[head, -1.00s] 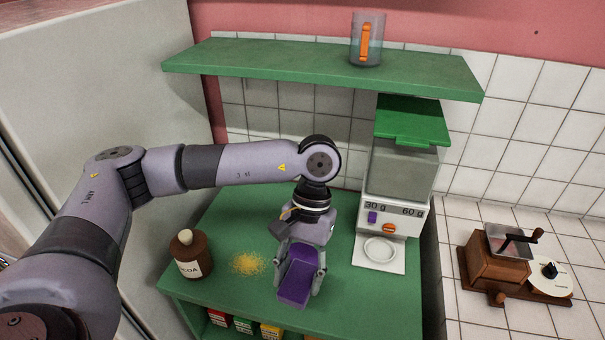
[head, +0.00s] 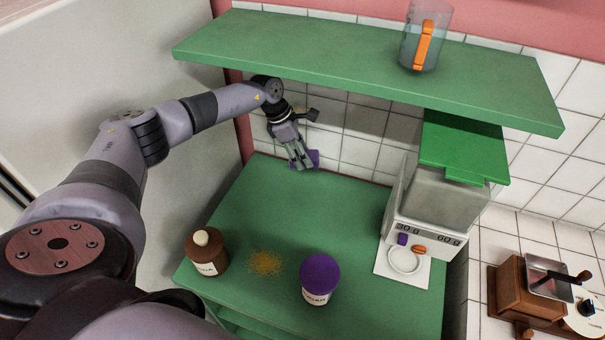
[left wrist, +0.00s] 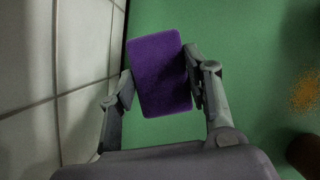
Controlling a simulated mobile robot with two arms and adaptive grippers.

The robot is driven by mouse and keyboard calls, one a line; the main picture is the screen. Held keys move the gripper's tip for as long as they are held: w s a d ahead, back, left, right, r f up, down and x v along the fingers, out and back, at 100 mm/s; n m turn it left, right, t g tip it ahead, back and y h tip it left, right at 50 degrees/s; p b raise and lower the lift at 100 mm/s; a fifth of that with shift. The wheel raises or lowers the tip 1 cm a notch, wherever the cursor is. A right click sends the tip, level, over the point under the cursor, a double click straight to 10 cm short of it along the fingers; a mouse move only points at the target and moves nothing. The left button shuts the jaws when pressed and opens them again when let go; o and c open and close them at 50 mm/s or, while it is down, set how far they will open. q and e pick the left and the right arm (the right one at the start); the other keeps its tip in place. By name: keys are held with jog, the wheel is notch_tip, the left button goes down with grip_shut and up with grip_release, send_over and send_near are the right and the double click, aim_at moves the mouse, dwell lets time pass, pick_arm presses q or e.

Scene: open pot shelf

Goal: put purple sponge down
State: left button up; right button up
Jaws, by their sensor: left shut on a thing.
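The purple sponge (left wrist: 160,74) is between the two fingers of my left gripper (left wrist: 160,82) in the left wrist view. In the head view, my left gripper (head: 303,160) is at the back of the green counter (head: 250,200), close to the tiled wall and under the shelf. Only a corner of the sponge (head: 314,157) shows past the fingers there. I cannot tell whether the sponge touches the counter. My right gripper is not in view.
A purple-lidded jar (head: 319,276), yellow crumbs (head: 265,262) and a brown cocoa jar (head: 207,252) are toward the counter's front. A dispenser (head: 432,205) stands at right. The green shelf (head: 340,62) overhangs, holding a clear jug (head: 426,38). The counter's middle is clear.

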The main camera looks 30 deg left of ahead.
pick_arm(q)
jog(key=shift+w+a+f+n, duration=0.2)
jog(key=shift+a+n, duration=0.1)
jog(key=shift+a, duration=0.1)
notch_tip(320, 180, down, 5)
jog(key=b, duration=0.4)
jog(key=shift+s+d+f, duration=0.1)
jog(key=shift+s+f, duration=0.05)
jog(key=shift+f, duration=0.05)
jog(key=shift+f+b, duration=0.45)
jog(key=shift+f, duration=0.35)
notch_tip(320, 180, down, 3)
jog(key=shift+r+b, duration=0.2)
jog(key=shift+b, duration=0.7)
